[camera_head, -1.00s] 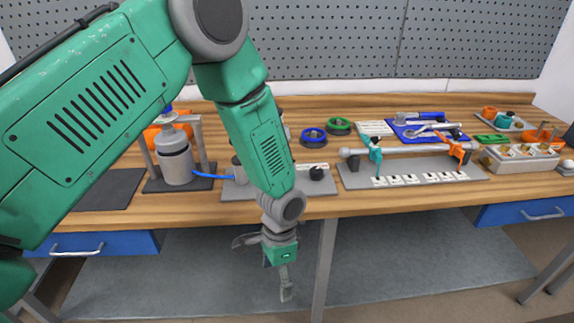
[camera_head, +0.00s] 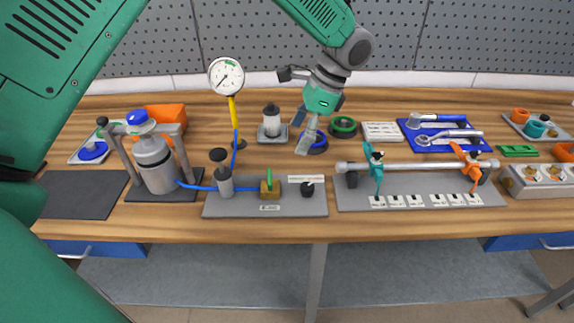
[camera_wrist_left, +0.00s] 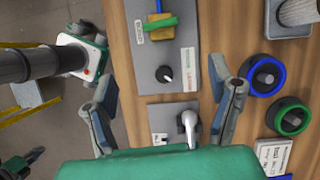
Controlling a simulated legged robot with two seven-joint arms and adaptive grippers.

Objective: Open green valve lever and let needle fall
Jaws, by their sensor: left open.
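A blue tube joins the valve line to the gauge (camera_head: 226,76), a white dial on a yellow post. Its needle is thin and its reading is too small to tell. My left gripper (camera_head: 304,128) is above the bench, right of and behind the lever, apart from it. In the left wrist view the gripper (camera_wrist_left: 165,110) is open and empty, with its fingers wide apart.
A black knob (camera_head: 308,189) sits right of the lever on the same plate. A metal canister (camera_head: 155,165) in a frame stands left. A pipe rack (camera_head: 420,190) with teal and orange levers stands right. Blue and green rings (camera_head: 343,127) lie behind. The bench's front edge is clear.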

